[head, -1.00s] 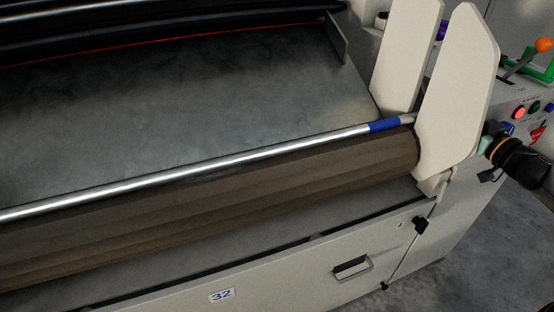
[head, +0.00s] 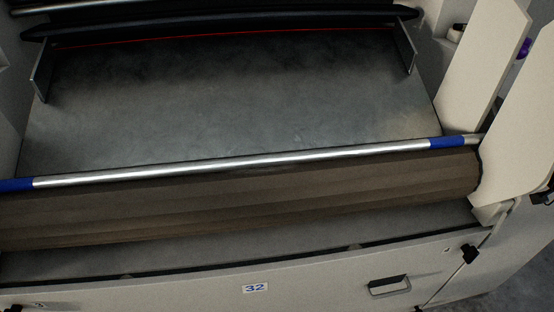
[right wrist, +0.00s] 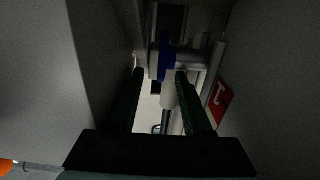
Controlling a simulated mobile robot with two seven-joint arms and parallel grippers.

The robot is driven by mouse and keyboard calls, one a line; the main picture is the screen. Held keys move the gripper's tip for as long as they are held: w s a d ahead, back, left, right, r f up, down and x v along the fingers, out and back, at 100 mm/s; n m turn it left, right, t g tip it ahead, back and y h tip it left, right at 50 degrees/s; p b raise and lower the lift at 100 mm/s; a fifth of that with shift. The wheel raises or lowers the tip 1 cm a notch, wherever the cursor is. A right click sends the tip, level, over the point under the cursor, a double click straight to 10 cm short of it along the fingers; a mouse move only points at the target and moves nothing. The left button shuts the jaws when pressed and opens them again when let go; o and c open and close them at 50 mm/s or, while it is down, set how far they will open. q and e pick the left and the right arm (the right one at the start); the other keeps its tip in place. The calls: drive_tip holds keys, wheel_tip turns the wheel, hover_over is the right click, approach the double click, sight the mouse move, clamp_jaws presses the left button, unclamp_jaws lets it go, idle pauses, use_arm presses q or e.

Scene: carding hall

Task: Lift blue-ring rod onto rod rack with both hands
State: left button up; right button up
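A silver rod (head: 240,162) lies across the top of a brown roller (head: 240,205) in the head view. It has a blue ring near its right end (head: 449,142) and another blue ring at the left picture edge (head: 15,185). In the right wrist view a blue ring (right wrist: 167,62) shows ahead, between and beyond the two dark fingers. My right gripper (right wrist: 158,85) is open, with its fingers apart between pale plates, and does not close on the rod. My left gripper is not in view. I cannot tell which part is the rod rack.
Tall pale side plates (head: 484,70) stand at the rod's right end. A grey sloping sheet (head: 230,110) lies behind the roller, with upright brackets (head: 406,48) at its far corners. Dark bars (head: 220,22) cross the back. A red sign (right wrist: 220,101) shows in the right wrist view.

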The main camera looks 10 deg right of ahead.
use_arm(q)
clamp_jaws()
use_arm(e)
clamp_jaws()
idle(0.9)
